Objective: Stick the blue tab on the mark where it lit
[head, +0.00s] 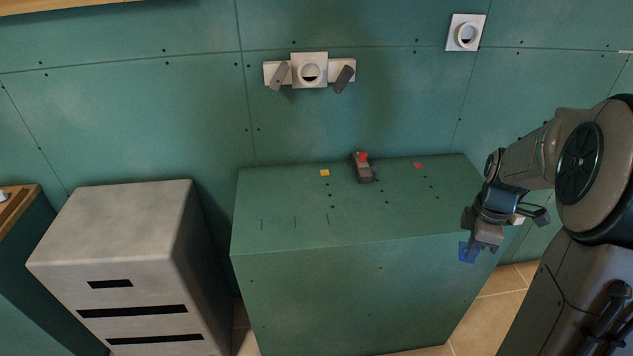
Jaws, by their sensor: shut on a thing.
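The blue tab (467,252) shows at the tips of my gripper (482,246), at the front right of the green block. My gripper is shut on it, and the fingers hide part of the tab. I cannot tell whether the tab touches the block's front face.
A yellow tab (325,172) and a red tab (419,166) lie near the top's back edge. Several small dark dots are scattered there. A grey drawer cabinet (125,235) stands left. White fixtures (309,70) and (466,33) are on the green wall. The top's front middle is clear.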

